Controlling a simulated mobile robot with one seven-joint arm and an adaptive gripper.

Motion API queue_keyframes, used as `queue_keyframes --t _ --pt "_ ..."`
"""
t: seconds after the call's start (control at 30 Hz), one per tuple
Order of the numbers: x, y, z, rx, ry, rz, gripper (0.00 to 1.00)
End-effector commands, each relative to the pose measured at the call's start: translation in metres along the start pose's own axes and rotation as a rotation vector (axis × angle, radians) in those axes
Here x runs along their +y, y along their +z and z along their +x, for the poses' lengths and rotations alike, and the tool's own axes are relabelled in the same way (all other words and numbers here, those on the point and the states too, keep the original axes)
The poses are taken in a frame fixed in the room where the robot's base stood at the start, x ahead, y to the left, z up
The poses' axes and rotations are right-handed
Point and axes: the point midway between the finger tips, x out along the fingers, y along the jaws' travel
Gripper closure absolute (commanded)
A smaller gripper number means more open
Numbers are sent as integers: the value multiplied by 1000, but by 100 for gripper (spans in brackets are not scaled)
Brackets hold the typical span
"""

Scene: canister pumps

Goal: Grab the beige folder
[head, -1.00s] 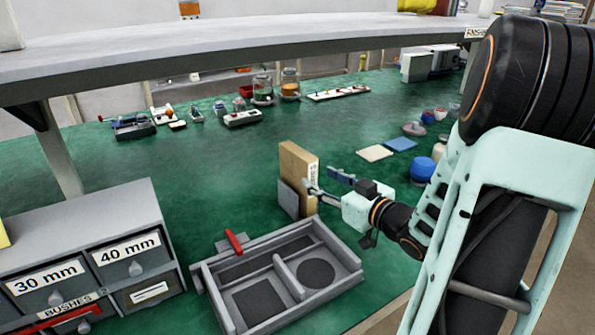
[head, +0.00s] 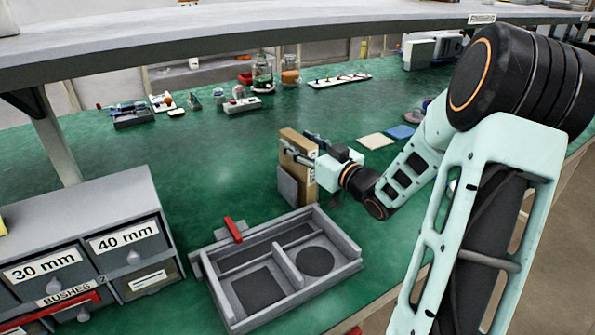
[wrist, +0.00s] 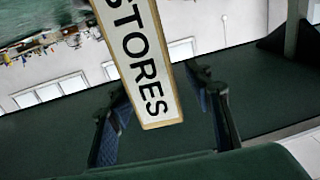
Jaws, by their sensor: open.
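The beige folder (head: 296,142) stands upright on the green bench top, its labelled spine towards my gripper. In the wrist view, the spine (wrist: 137,55) reads "STORES" and appears tilted between my two fingers. My gripper (head: 303,149) is open at the upper part of the folder. One finger shows along the near face, and the other is partly hidden behind the folder. In the wrist view, the fingers (wrist: 160,105) lie on either side of the spine. I cannot tell whether either finger touches it.
A grey plate (head: 288,187) stands against the folder's lower near side. A grey divided tray (head: 352,266) with a red handle lies in front. A grey drawer unit (head: 128,205) is at left. A beige tile (head: 375,141) and a blue tile (head: 401,132) lie behind. A shelf (head: 250,52) spans above.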

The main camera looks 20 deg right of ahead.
Motion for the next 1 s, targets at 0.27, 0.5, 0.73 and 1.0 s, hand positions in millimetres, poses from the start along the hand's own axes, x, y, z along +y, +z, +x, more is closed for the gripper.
queue_keyframes --t 0.27,0.5,0.73,1.0 --pt "0 0 9 -1 1 0 54" --pt "0 0 9 0 1 0 73" --pt "0 0 9 0 1 0 99" --pt "0 -1 9 1 1 -1 100"
